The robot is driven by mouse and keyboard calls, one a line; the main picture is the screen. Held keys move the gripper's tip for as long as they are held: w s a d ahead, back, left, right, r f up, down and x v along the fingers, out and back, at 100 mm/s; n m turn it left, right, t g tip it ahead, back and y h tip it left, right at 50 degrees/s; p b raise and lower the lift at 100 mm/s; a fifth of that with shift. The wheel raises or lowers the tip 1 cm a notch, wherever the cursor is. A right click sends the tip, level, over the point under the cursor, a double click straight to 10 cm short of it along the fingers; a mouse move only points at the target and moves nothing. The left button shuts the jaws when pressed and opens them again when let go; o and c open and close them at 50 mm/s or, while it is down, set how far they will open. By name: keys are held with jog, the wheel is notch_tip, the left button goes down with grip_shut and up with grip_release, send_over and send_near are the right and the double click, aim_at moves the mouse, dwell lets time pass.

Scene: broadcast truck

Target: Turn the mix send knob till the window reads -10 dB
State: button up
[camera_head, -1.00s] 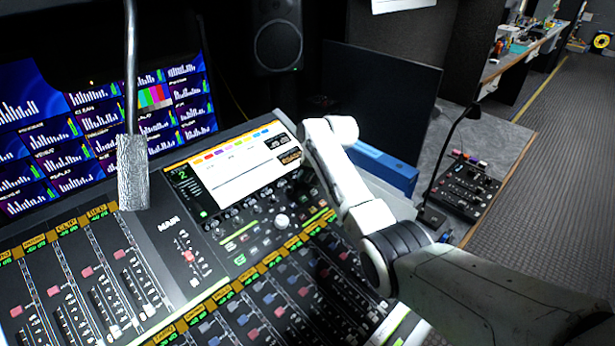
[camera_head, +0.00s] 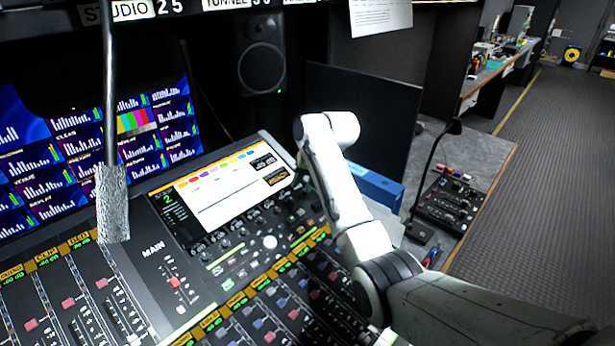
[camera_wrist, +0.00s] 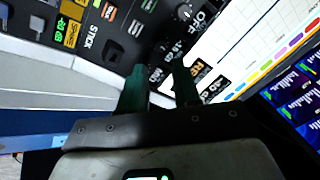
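The mixing console (camera_head: 190,314) fills the lower left of the head view, with a lit screen (camera_head: 228,195). Small orange readout windows (camera_head: 278,179) sit at the screen's right side, too small to read there. In the wrist view an orange window (camera_wrist: 200,73) with white dB text beside it lies by the right finger; its value is not clearly legible. A dark round knob (camera_wrist: 185,12) sits beside the word OFF. My gripper (camera_wrist: 159,66) has its two teal fingers apart, close over the panel. Something small and dark lies between them; I cannot tell whether they touch it. The arm hides the gripper in the head view.
A gooseneck microphone (camera_head: 112,205) rises over the console at left. A dark monitor (camera_head: 362,118) and a blue box (camera_head: 376,186) stand behind my arm. A small control box (camera_head: 449,200) with another gooseneck sits at right. The floor (camera_head: 540,190) at far right is clear.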

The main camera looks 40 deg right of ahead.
jog(key=shift+v, duration=1.5)
